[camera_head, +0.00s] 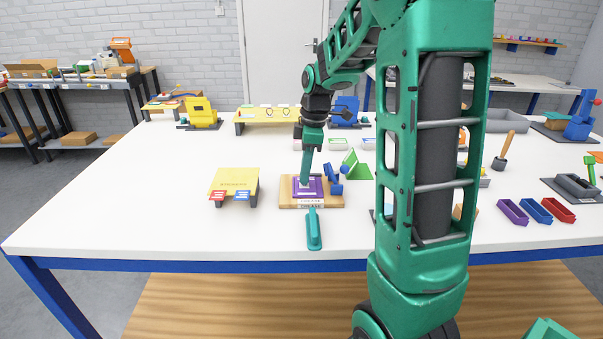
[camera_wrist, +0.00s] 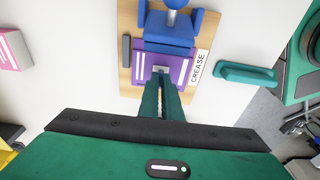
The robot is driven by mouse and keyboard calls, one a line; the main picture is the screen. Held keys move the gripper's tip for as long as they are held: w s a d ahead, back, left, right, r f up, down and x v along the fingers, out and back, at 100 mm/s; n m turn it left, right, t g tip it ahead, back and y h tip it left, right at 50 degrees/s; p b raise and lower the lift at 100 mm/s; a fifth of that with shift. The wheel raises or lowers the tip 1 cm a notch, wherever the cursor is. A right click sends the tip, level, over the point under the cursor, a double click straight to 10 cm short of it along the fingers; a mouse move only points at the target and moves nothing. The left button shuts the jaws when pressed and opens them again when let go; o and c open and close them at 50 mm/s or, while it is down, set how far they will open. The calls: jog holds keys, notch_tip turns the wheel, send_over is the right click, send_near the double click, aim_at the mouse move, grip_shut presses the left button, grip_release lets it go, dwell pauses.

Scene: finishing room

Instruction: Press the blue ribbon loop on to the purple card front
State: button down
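The purple card front (camera_head: 316,191) lies flat on the wooden board of the crease jig (camera_head: 288,203), and it also shows in the wrist view (camera_wrist: 180,72). My gripper (camera_head: 304,184) points down with its fingertips over the middle of the purple card. In the wrist view the fingers (camera_wrist: 161,78) are close together, with a narrow gap along their length. A small pale grey patch shows at the tips. I cannot tell whether it is held or lies on the card. I cannot make out the blue ribbon loop at the fingertips.
A blue clamp-like part (camera_wrist: 170,30) stands on the board beside the card. A teal handle tool (camera_head: 314,230) lies in front of the board. A yellow stand (camera_head: 234,180) with small red and blue pieces is to the left. The table's front left is clear.

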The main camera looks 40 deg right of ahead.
dwell(0.4)
jog(key=c, duration=1.6)
grip_release()
jog(key=shift+o, duration=0.2)
jog(key=shift+r, duration=4.05)
jog(key=s+a+f+m, duration=0.1)
jog(key=s+f+m, duration=0.1)
jog(key=s+m, duration=0.4)
jog(key=s+a+f+m, duration=0.1)
jog(key=s+f+m, duration=0.2)
jog(key=s, duration=1)
jog(key=s+a+f+m+h, duration=0.1)
jog(key=s+f+m, duration=0.1)
jog(key=s+m, duration=0.6)
jog(key=shift+s+f+m+g, duration=0.3)
jog(key=shift+s+f+g, duration=0.1)
jog(key=shift+s, duration=0.3)
